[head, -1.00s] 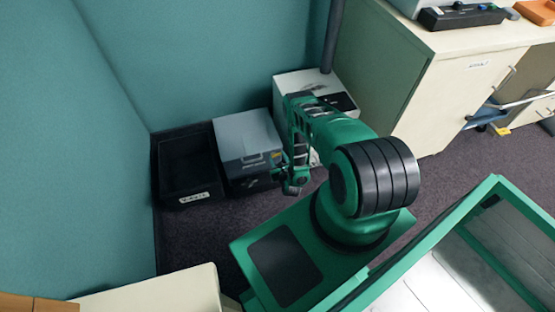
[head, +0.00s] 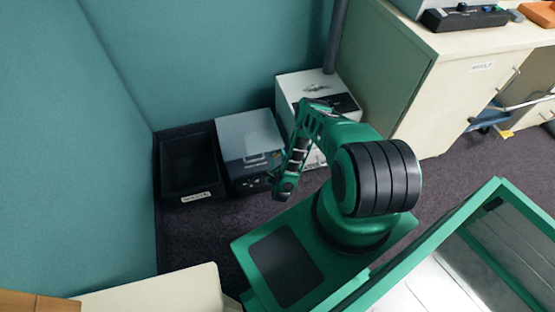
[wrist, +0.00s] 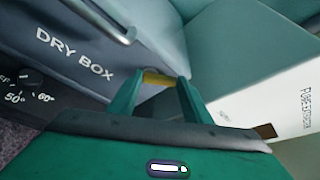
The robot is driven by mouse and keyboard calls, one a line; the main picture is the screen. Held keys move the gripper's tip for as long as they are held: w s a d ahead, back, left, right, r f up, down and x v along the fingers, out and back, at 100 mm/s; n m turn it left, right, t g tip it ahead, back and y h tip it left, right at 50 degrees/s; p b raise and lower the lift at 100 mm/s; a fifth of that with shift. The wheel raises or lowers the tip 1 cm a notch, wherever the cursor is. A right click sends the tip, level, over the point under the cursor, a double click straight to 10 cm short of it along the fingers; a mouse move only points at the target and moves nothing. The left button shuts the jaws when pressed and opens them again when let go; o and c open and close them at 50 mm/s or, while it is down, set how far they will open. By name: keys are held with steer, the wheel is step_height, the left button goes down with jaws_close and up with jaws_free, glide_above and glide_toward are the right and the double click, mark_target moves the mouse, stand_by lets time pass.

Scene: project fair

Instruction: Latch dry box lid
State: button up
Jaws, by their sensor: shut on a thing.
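The dry box (head: 248,140) stands on the floor by the teal wall, with its grey lid (head: 246,128) lying flat on top. In the wrist view its dark front (wrist: 85,55) carries the words DRY BOX, a dial and a silver handle bar (wrist: 98,17). My gripper (wrist: 160,80) is at the box's right side, its two green fingers shut on a small yellow latch piece (wrist: 157,78). The latch's far end and its contact with the lid are partly hidden by the fingers. In the head view my wrist covers the box's right edge.
An empty black bin (head: 187,165) stands left of the dry box. A white box (head: 345,90) stands close on the right, leaving little room there. A cream cabinet (head: 450,100) is farther right. Open carpet (head: 205,235) lies in front.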

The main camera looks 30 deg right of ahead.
steer(key=shift+a, duration=0.15)
steer(key=o, duration=1.1)
steer(key=shift+c, duration=0.2)
steer(key=shift+s, duration=0.1)
steer(key=v, duration=1)
steer(key=shift+s+a, duration=0.15)
steer(key=shift+s, duration=0.05)
steer(key=shift+c, duration=0.3)
